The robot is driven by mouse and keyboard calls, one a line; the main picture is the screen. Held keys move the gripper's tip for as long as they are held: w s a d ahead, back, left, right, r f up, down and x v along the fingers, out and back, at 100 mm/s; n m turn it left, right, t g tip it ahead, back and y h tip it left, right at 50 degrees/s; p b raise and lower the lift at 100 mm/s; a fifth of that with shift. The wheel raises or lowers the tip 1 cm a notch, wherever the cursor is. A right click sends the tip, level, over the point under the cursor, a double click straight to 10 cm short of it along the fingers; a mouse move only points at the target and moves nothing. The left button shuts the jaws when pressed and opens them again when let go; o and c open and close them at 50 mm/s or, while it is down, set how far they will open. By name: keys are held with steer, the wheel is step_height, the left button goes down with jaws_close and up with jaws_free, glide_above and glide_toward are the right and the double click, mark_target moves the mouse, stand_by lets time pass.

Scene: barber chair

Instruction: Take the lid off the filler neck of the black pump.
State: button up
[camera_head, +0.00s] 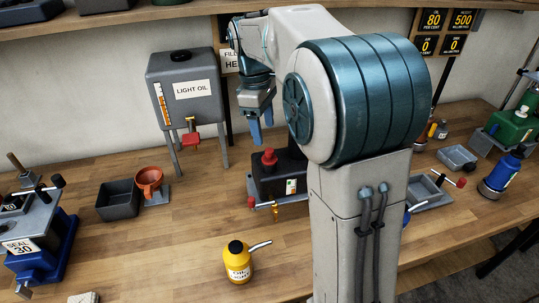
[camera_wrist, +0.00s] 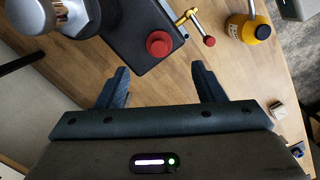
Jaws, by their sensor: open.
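The black pump (camera_head: 285,175) stands on the bench behind my arm, which hides its right side. Its red lid (camera_head: 269,157) sits on the filler neck on top of the pump. In the wrist view the black pump (camera_wrist: 138,32) is at the top, and the round red lid (camera_wrist: 159,44) shows from above, ahead of and between my finger tips. My gripper (camera_head: 261,128) hangs above and slightly left of the lid. It is open and empty, with both blue fingers apart in the wrist view (camera_wrist: 160,78). The lid is not between the fingers.
A grey light oil tank (camera_head: 188,100) on legs with a red tap stands left of my gripper. A yellow oil can (camera_head: 238,263) stands in front of the pump. A black bin (camera_head: 119,199) and an orange funnel (camera_head: 148,180) are at left. Bench between is clear.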

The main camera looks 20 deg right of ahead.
mark_target(269, 150)
steer(key=shift+s+d+f+p, duration=0.1)
steer(key=shift+d+f+p, duration=0.15)
steer(key=shift+f, duration=1.05)
steer(key=shift+s+d+f+p, duration=0.15)
steer(key=shift+d+f+p, duration=0.05)
steer(key=shift+f, duration=1.05)
steer(key=shift+s+d+f+p, duration=0.1)
steer(key=shift+d+f+p, duration=0.15)
steer(key=shift+f, duration=1.05)
steer(key=c, duration=1)
